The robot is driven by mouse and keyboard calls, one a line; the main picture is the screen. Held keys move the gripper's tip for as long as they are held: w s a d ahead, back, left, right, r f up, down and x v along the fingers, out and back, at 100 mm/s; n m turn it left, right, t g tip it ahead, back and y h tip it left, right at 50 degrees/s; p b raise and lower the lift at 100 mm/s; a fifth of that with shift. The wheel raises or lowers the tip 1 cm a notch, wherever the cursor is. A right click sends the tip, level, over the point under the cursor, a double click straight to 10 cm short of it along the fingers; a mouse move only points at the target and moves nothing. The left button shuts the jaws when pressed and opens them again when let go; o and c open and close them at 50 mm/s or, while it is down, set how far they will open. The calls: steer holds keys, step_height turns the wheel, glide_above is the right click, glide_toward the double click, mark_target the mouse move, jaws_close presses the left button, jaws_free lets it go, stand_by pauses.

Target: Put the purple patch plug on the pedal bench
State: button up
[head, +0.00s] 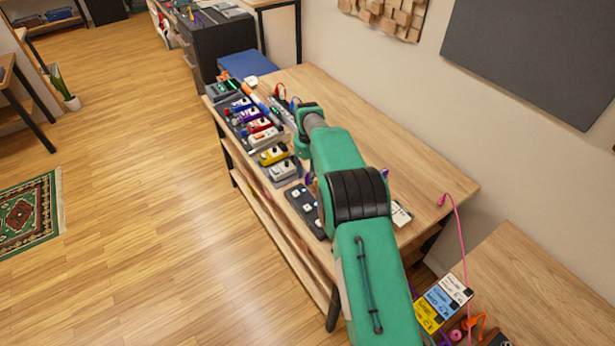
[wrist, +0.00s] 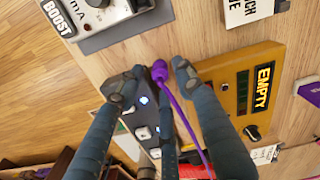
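The purple patch plug (wrist: 160,70) is between the fingertips of my gripper (wrist: 154,79) in the wrist view. The fingers have closed in on both sides of it, and I see it as held. Its purple cable runs back toward the wrist camera. The pedal bench (head: 385,135) is a long wooden table in the head view, and its bare wood also shows in the wrist view (wrist: 200,50). My gripper is over the bench, but my arm hides it in the head view. The plug's height above the wood is hard to tell.
Several coloured pedals line the bench's front edge, among them a yellow one (head: 272,155). Below the plug are a dark footswitch unit (wrist: 145,120) and an orange box (wrist: 250,88) marked EMPTY. A BOOST pedal (wrist: 105,18) stands above left. Bare wood lies toward the wall.

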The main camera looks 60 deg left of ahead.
step_height(320, 180, up, 10)
steer(key=p, duration=0.1)
stand_by(0.4)
stand_by(0.5)
stand_by(0.4)
